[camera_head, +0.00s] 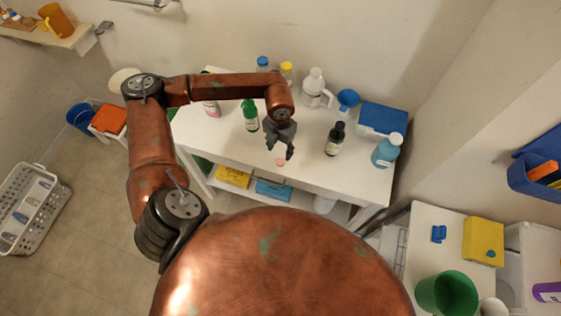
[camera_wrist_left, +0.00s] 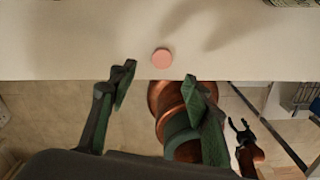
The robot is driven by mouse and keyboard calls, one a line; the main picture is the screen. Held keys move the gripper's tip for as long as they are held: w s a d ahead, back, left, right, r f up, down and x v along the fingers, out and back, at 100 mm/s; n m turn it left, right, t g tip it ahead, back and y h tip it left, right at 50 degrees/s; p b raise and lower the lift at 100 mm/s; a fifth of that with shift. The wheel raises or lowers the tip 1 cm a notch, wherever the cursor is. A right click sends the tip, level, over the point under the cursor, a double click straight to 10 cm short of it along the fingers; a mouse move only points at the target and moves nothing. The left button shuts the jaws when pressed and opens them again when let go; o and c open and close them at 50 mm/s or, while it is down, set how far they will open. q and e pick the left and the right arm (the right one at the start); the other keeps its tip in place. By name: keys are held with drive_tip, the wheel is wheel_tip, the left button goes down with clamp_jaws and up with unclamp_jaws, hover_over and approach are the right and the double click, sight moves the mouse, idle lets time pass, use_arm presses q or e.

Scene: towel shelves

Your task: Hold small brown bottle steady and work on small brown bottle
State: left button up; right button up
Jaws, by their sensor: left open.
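A dark brown or black bottle with a pale label (camera_head: 334,142) stands upright on the white table, right of my left gripper; I cannot tell if it is the small brown bottle. My left gripper (camera_head: 282,153) points down over the table's front edge, open and empty. A small round pink thing (camera_head: 280,162) lies just below its fingers. In the left wrist view the pink disc (camera_wrist_left: 161,58) is just beyond the open fingertips (camera_wrist_left: 160,80), near the table edge. My right gripper (camera_wrist_left: 239,127) shows small and low there, its jaws apart and empty.
The white table (camera_head: 310,175) also carries a green bottle (camera_head: 250,115), a white jug (camera_head: 315,88), a blue bottle (camera_head: 386,150), a blue funnel (camera_head: 347,99) and a blue box (camera_head: 382,118). A yellow box (camera_head: 234,176) sits on the shelf below.

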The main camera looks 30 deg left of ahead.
sight(280, 161)
use_arm(q)
drive_tip(key=shift+f, duration=1.3)
drive_tip(key=shift+d, duration=0.1)
wheel_tip(280, 161, down, 5)
drive_tip(key=shift+f, duration=0.1)
drive_tip(key=shift+c, duration=0.5)
drive_tip(key=c, duration=0.7)
